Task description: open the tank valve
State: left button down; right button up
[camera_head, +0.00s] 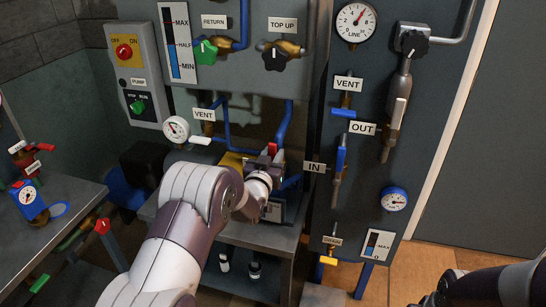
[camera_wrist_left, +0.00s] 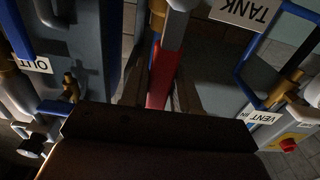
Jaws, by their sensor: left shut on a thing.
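The tank valve's red lever (camera_wrist_left: 161,78) shows in the left wrist view, attached to a grey valve part, near an upside-down TANK label (camera_wrist_left: 245,12). My left gripper (camera_wrist_left: 163,95) is shut on this red lever, with one dark finger on each side. In the head view the red lever (camera_head: 272,148) shows just beyond my left gripper (camera_head: 264,164); my wrist hides most of the valve body and the TANK label. Part of my right arm (camera_head: 450,287) shows at the bottom right edge, and its jaws cannot be made out.
A grey panel with RETURN (camera_head: 214,21) and TOP UP (camera_head: 283,24) knobs is above. A VENT gauge (camera_head: 176,129) is left of my gripper. A side bench (camera_head: 65,215) stands left.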

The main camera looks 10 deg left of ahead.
pick_arm(q)
jog(key=c, duration=0.9)
grip_release()
jog(key=s, duration=0.4)
jog(key=s+b, duration=0.1)
jog(key=s, duration=0.7)
jog(key=shift+s+a, duration=0.3)
jog(key=shift+s, duration=0.05)
jog(key=shift+f, duration=0.15)
